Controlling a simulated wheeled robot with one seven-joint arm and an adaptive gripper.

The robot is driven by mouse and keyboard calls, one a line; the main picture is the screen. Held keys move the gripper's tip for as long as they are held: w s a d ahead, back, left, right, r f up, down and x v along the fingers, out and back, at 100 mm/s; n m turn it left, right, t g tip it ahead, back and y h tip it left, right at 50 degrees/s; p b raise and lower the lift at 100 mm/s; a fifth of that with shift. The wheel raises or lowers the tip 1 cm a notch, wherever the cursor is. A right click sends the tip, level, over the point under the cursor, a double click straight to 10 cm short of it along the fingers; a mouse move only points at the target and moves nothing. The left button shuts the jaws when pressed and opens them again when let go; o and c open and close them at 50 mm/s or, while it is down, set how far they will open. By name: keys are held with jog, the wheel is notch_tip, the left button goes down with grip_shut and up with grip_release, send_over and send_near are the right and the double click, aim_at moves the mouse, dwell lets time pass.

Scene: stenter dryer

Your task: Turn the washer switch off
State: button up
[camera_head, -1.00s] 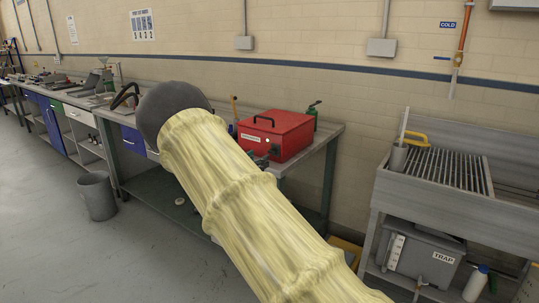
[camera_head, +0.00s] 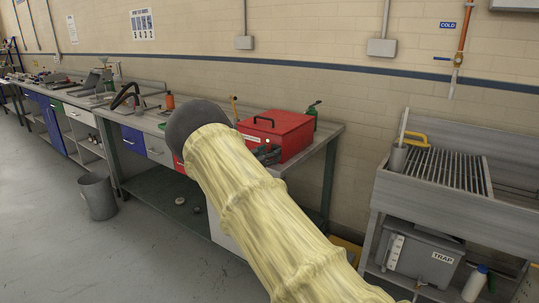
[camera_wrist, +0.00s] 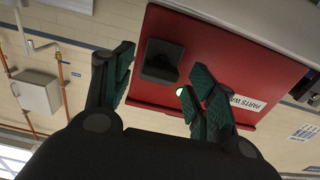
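The red parts washer (camera_head: 276,130) stands on the bench, with a black handle on its lid. In the wrist view the washer's red front (camera_wrist: 215,55) fills the upper middle, seen turned. A dark switch (camera_wrist: 161,60) sits on that front, and a small green lit spot (camera_wrist: 181,92) shows beside a finger. My gripper (camera_wrist: 158,68) is open and empty, with its green-padded fingers spread to either side of the switch in this view. I cannot tell if they touch the front. In the head view my arm partly covers the washer's front and the gripper (camera_head: 268,155).
A green bottle (camera_head: 312,112) stands behind the washer. An orange bottle (camera_head: 170,101) and other tools lie along the bench to the left. A grey sink unit (camera_head: 435,175) stands to the right. A grey bin (camera_head: 97,197) is on the floor at left.

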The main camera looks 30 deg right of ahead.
jog(key=c, duration=1)
jog(key=shift+r+n+p, duration=0.1)
jog(key=shift+n+p, duration=0.25)
jog(key=shift+n, duration=0.05)
jog(key=n+p, duration=0.2)
jog(key=n, duration=0.1)
jog(key=n+p, duration=0.3)
jog(key=n, duration=0.2)
jog(key=shift+w, duration=0.1)
jog(key=n+p, duration=0.2)
jog(key=n, duration=0.2)
jog(key=shift+w+n, duration=0.1)
jog(key=shift+n, duration=0.3)
jog(key=n, duration=0.2)
jog(key=n+p, duration=0.1)
jog(key=n, duration=0.1)
jog(key=shift+a+f, duration=0.1)
jog(key=shift+f, duration=0.15)
jog(key=shift+n, duration=0.4)
